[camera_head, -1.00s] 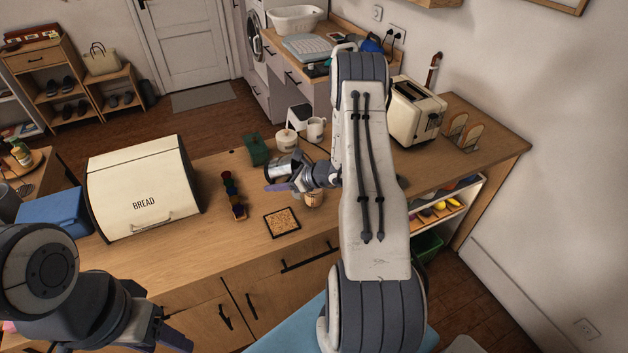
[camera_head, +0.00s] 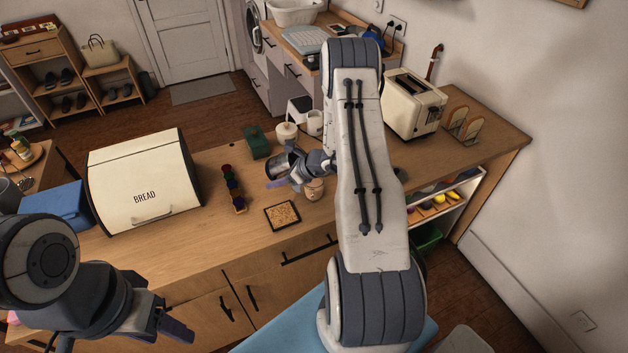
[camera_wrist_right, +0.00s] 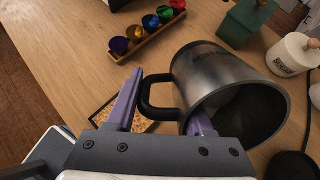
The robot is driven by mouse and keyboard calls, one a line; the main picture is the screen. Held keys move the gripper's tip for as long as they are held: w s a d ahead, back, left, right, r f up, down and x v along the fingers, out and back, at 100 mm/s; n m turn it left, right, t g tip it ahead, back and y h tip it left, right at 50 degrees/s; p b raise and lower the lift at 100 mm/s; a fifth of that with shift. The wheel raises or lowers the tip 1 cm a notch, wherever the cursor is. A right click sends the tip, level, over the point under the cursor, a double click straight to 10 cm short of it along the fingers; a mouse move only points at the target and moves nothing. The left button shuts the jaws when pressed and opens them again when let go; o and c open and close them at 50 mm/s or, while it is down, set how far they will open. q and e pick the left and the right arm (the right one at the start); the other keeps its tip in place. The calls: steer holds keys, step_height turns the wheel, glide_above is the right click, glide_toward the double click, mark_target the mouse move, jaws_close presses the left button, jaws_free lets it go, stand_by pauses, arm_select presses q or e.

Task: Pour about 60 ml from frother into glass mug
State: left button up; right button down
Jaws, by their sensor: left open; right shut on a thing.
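The frother (camera_head: 279,166) is a metallic jug with a black handle, held above the counter by my right gripper (camera_head: 300,177). In the right wrist view the purple fingers (camera_wrist_right: 160,105) are shut on the handle of the frother (camera_wrist_right: 215,80). Its open mouth faces the lower right and its inside looks dark; no stream of liquid shows. A small cup-like vessel, seemingly the glass mug (camera_head: 315,190), stands on the counter just right of and below the frother, partly behind my gripper. My left gripper (camera_head: 172,322) is open and empty at the lower left.
A cork-coloured coaster (camera_head: 282,215) lies in front of the frother. A capsule rack (camera_head: 234,190) and bread box (camera_head: 145,180) stand to the left. A toaster (camera_head: 413,105) is to the right.

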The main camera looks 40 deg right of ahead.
steer(key=shift+r, duration=0.1)
steer(key=shift+w+g+h+p, duration=0.1)
steer(key=shift+g+h+p, duration=0.25)
steer(key=shift+p, duration=0.25)
steer(key=g+p, duration=0.1)
steer(key=p, duration=0.2)
steer(key=w+f+g+h+p, duration=0.1)
steer(key=p, duration=0.2)
steer(key=a+g+h+p, duration=0.1)
steer(key=p, duration=0.2)
steer(key=shift+w+f+g, duration=0.15)
steer(key=shift+f+g, duration=0.05)
steer(key=shift+g, duration=0.15)
steer(key=shift+f, duration=0.2)
steer(key=shift+w+a+g+p, duration=0.1)
steer(key=shift+w+g+p, duration=0.1)
steer(key=shift+g+p, duration=0.25)
steer(key=shift+f+h, duration=0.25)
steer(key=shift+w, duration=0.1)
steer(key=shift+g, duration=0.35)
steer(key=shift+w+a+f+g+h+b, duration=0.2)
steer(key=shift+g+h+b, duration=0.1)
steer(key=shift+h+b, duration=0.15)
